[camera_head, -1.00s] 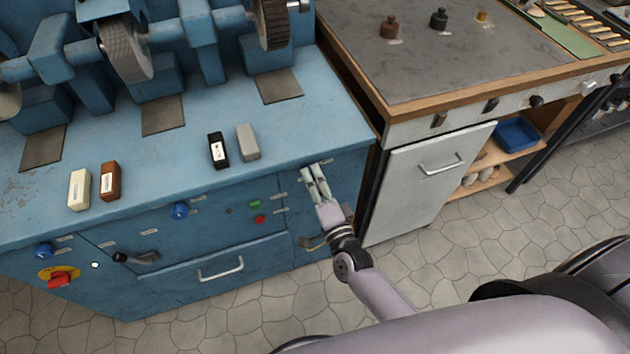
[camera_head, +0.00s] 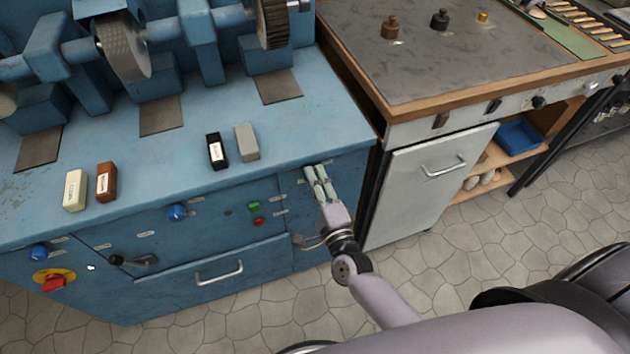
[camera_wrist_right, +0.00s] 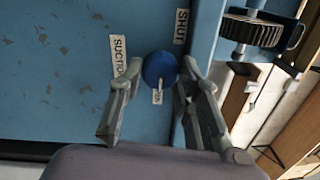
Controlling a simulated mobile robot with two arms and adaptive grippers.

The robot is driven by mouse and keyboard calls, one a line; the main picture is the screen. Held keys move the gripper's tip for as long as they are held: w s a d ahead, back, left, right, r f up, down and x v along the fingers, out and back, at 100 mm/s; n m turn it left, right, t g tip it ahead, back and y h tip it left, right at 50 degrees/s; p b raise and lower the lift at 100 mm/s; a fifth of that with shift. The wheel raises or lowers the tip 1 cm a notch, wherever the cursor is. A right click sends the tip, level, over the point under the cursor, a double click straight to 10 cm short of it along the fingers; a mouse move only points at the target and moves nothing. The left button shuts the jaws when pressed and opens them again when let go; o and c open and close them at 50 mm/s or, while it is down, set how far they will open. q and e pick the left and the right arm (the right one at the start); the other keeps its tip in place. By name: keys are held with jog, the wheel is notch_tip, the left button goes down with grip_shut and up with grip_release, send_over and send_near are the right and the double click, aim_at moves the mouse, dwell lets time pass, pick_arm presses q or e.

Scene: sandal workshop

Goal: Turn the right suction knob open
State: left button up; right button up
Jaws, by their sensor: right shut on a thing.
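The right suction knob (camera_wrist_right: 159,67) is round and blue, on the blue cabinet front in the right wrist view. My right gripper (camera_wrist_right: 162,70) is shut on the knob, one finger on each side. In the head view my right gripper (camera_head: 315,175) reaches the cabinet's right end and hides the knob. My left gripper is not in view.
The blue grinding machine cabinet (camera_head: 290,125) carries wheels and several small blocks. Other controls on its front include a blue knob (camera_head: 177,212), a red switch (camera_head: 53,283) and a drawer handle (camera_head: 219,272). A workbench (camera_head: 450,70) stands close to the right.

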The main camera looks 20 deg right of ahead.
jog(key=shift+f, duration=0.1)
jog(key=o, duration=1.1)
jog(key=shift+o, duration=0.2)
jog(key=shift+s, duration=0.1)
jog(key=s, duration=1.2)
jog(key=shift+d+f, duration=0.2)
jog(key=shift+w, duration=0.1)
